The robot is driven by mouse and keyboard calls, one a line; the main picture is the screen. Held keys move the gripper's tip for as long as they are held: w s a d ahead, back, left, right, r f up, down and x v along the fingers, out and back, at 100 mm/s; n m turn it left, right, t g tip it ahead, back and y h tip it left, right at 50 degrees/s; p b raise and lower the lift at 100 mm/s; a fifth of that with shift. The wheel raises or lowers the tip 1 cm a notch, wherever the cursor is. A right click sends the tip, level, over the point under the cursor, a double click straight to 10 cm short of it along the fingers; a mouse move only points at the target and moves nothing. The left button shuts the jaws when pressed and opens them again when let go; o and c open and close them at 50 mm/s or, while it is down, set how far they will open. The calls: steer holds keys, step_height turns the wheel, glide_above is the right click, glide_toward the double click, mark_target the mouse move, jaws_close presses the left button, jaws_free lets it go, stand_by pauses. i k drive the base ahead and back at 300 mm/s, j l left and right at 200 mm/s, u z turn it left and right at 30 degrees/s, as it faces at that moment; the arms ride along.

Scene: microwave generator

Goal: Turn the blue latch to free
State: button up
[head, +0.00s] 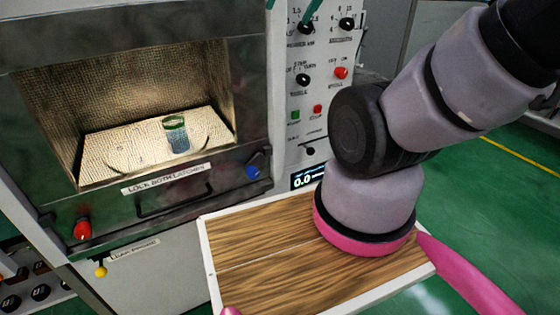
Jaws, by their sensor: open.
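The blue latch (253,172) is a small blue knob on a dark mount at the lower right of the microwave cabinet's dark front (165,205). Its exact turn is hard to make out at this size. My gripper (287,15) shows only as two teal fingertips at the top edge, spread apart and empty. They are in front of the upper control panel in the picture, well above the blue latch and apart from it. The rest of the gripper is out of frame.
A red latch (82,230) is at the front's lower left, with a dark handle (175,199) between the latches. A green-rimmed glass (176,134) stands inside the lit chamber. The control panel (322,85) carries several knobs. A yellow knob (100,270) is below.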

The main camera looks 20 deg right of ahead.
mark_target(258, 160)
steer(key=k+j+z, duration=0.15)
steer(key=k+j, duration=0.2)
steer(key=k, duration=0.15)
steer(key=k+j+z, duration=0.2)
steer(key=k, duration=0.35)
steer(key=j, duration=0.1)
